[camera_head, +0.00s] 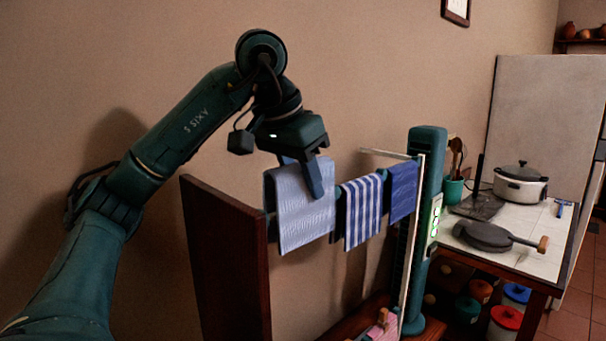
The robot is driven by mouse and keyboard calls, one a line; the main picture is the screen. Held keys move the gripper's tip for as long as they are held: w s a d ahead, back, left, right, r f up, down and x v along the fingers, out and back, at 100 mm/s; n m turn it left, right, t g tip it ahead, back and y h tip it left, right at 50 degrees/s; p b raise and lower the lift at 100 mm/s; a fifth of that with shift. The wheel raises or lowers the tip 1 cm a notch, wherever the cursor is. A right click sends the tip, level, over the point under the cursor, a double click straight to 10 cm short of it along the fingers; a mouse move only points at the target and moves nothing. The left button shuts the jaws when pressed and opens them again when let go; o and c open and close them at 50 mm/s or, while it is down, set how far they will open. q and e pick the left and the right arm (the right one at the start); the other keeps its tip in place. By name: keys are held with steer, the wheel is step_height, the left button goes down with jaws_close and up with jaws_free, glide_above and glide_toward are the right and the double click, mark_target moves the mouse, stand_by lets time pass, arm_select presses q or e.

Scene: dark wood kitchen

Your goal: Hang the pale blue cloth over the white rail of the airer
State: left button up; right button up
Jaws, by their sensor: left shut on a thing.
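The pale blue cloth (292,222) hangs with its top fold at my left gripper, to the left of two other cloths. My left gripper (304,176) is shut on the cloth's top part, with one blue finger in front of it. The airer shows a white bar (388,154) at the top and a white upright (410,250). The stretch of rail behind the cloths is mostly hidden, so I cannot tell whether the pale blue cloth rests on it. My right gripper is out of view.
A blue-and-white striped cloth (362,212) and a darker blue cloth (403,190) hang close on the right. A dark red wooden panel (228,262) stands on the left. A counter on the right bears a pot (520,188) and a pan (484,236).

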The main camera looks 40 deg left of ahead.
mark_target(303, 210)
arm_select(q)
steer(key=shift+f+b, duration=0.95)
steer(key=shift+f, duration=0.65)
steer(key=shift+f+b, duration=0.6)
steer(key=shift+f, duration=0.5)
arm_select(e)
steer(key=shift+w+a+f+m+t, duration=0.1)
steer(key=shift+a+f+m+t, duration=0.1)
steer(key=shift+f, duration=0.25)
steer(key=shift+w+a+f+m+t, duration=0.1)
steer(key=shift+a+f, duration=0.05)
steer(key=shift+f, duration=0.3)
arm_select(q)
steer(key=o, duration=0.6)
steer(key=shift+c, duration=0.2)
steer(key=o, duration=0.5)
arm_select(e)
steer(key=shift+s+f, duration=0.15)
